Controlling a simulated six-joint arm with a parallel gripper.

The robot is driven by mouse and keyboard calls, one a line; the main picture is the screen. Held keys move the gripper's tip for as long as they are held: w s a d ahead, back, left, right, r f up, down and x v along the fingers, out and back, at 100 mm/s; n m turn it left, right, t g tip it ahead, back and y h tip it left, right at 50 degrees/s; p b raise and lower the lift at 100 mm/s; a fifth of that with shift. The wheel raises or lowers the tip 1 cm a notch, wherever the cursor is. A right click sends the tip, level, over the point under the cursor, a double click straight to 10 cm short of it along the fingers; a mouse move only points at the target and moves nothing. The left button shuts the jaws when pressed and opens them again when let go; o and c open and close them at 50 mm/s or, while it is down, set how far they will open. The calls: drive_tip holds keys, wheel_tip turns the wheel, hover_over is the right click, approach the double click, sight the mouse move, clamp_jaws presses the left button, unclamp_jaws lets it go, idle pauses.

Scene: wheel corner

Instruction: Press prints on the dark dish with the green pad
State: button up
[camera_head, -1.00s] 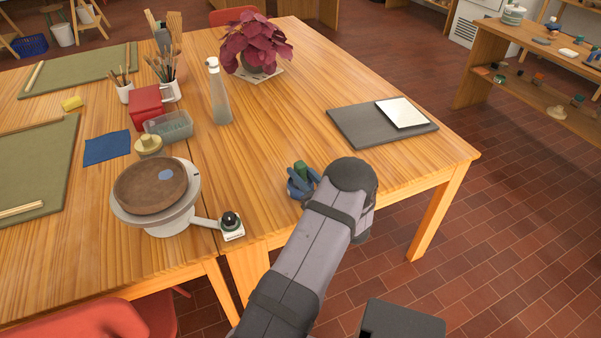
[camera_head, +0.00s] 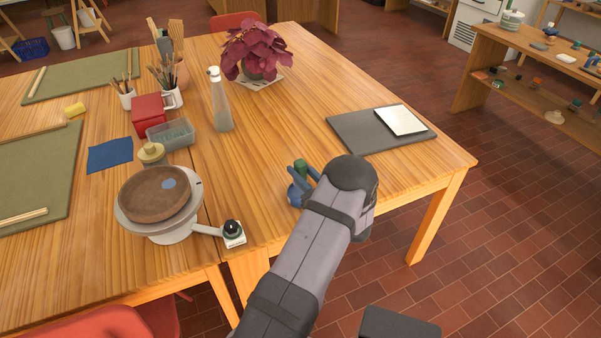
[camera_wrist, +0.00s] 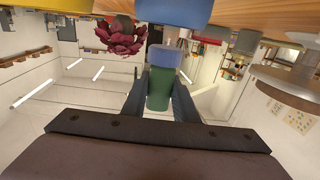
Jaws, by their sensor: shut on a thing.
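The dark dish (camera_head: 145,205) is brown and shallow, on a pale turntable (camera_head: 170,234) at the table's front left. One round light-blue print (camera_head: 169,184) shows on its inside, off centre. My gripper (camera_head: 300,180) is right of the turntable, near the table's front edge. It is shut on the green pad (camera_head: 301,166), whose green body (camera_wrist: 158,92) sits between the fingers in the wrist view. Its end looks light blue (camera_wrist: 164,58). A blue thing (camera_head: 294,197) shows at the gripper, partly hidden; I cannot tell whether the pad touches it.
A lever with a black knob on a small white block (camera_head: 233,232) sticks out between the dish and my gripper. Behind stand a clear bottle (camera_head: 221,105), a glassy tray (camera_head: 171,134) and a purple plant (camera_head: 257,48). A grey board (camera_head: 365,133) lies right.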

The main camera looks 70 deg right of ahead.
drive_tip(key=shift+r+p, duration=0.8)
drive_tip(key=shift+r, duration=0.6)
drive_tip(key=shift+w+a, duration=0.15)
drive_tip(key=shift+w, duration=0.1)
drive_tip(key=w+a+r+n+t+y+p, duration=0.1)
drive_tip(key=w+a+r+n+y, duration=0.2)
drive_tip(key=w+a+y, duration=0.35)
drive_tip(key=w+a+r+n+t+y+p, duration=0.1)
drive_tip(key=w+a+r+n+y, duration=0.2)
drive_tip(key=w+a, duration=0.65)
drive_tip(key=w+a+r+n+t+y+p, duration=0.1)
drive_tip(key=w+a+r+n+y+p, duration=0.25)
drive_tip(key=a, duration=0.85)
drive_tip(key=w+a+f+b, duration=0.1)
drive_tip(key=w+a+f, duration=0.2)
drive_tip(key=a, duration=0.3)
drive_tip(key=w+a+f+m+h+b, duration=0.1)
drive_tip(key=w+a+f+b, duration=0.1)
drive_tip(key=a, duration=0.5)
drive_tip(key=w+a+f+m+h+b, duration=0.1)
drive_tip(key=w+a+f+b, duration=0.1)
drive_tip(key=w+a+f, duration=0.2)
drive_tip(key=shift+w+a+f, duration=0.4)
drive_tip(key=shift+a+f, duration=0.75)
drive_tip(key=shift+f, duration=0.15)
